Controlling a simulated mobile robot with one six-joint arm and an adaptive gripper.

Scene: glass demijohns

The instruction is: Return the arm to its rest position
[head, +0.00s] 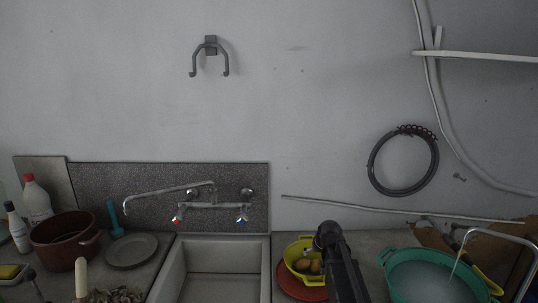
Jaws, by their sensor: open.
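My dark arm rises from the bottom edge, right of centre. At its top end is my gripper (313,249), over the edge of a yellow colander (292,252). The gripper is small and dark here, and its fingers are hard to make out. It is open, and I see nothing held in it. Several brown round items (303,265) lie in the colander, partly hidden by my arm. I cannot tell whether the gripper touches them.
The colander stands on an orange-red plate (292,287). A sink (221,256) with a wall tap (210,205) is left of it. A green basin (392,262) stands right. A brown pot (88,250) and bottles (37,199) stand far left.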

